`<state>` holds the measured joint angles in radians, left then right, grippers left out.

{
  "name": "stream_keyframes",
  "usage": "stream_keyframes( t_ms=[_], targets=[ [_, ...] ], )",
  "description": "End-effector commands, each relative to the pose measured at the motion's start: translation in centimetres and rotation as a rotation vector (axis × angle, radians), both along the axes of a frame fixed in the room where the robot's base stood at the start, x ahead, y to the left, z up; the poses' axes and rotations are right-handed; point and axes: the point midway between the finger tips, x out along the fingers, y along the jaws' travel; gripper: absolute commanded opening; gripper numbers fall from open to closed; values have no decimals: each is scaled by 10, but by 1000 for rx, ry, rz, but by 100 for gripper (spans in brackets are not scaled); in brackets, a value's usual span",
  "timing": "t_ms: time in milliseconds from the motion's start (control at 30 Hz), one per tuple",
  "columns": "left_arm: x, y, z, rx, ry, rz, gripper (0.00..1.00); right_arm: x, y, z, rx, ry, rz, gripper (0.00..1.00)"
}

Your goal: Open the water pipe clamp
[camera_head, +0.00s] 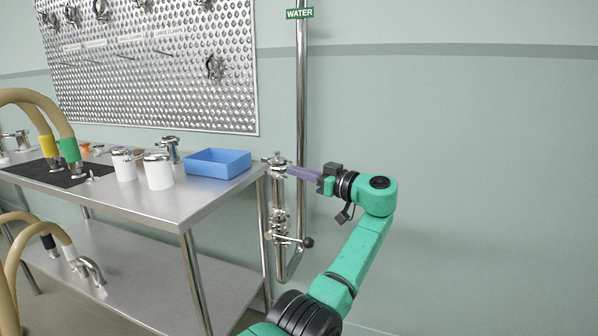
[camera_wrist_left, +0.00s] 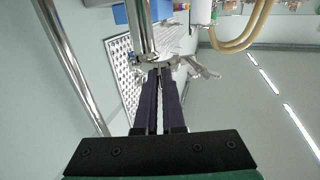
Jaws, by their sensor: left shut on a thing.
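The water pipe (camera_head: 302,110) runs down the wall under a green WATER sign (camera_head: 299,13) and turns up at the bottom into a short upright section with a valve. The metal water pipe clamp (camera_head: 276,160) sits at the top of this section, beside the table corner. My left gripper (camera_head: 291,171) reaches it from the right, its purple fingers level. In the left wrist view the fingers (camera_wrist_left: 157,78) are nearly together on part of the clamp (camera_wrist_left: 148,60), and a metal piece juts out to the right. The fingertips hide part of the clamp. My right gripper is out of view.
A steel table (camera_head: 185,205) stands left of the pipe, with a blue bin (camera_head: 218,164), white-bodied containers (camera_head: 158,172) and tan hoses (camera_head: 45,108) on it. A black-knobbed valve handle (camera_head: 307,242) juts out below the clamp. A pegboard (camera_head: 150,75) hangs behind. The wall at right is bare.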

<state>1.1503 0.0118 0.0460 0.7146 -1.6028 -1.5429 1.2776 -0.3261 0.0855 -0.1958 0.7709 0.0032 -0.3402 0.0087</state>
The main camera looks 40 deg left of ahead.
Motion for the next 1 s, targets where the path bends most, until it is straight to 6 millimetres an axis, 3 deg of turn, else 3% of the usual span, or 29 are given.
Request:
stream_keyframes(
  t_ms=[467, 500, 567, 867, 1000],
  targets=[
    [0, 0, -1, -3, 0, 15, 0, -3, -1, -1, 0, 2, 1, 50],
    [0, 0, -1, -3, 1, 15, 18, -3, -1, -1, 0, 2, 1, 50],
    [0, 0, -1, -3, 1, 15, 36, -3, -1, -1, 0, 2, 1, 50],
    [0, 0, -1, -2, 1, 14, 36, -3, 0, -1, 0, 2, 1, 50],
    [1, -10, -1, -2, 1, 13, 36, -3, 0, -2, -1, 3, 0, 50]
  ],
)
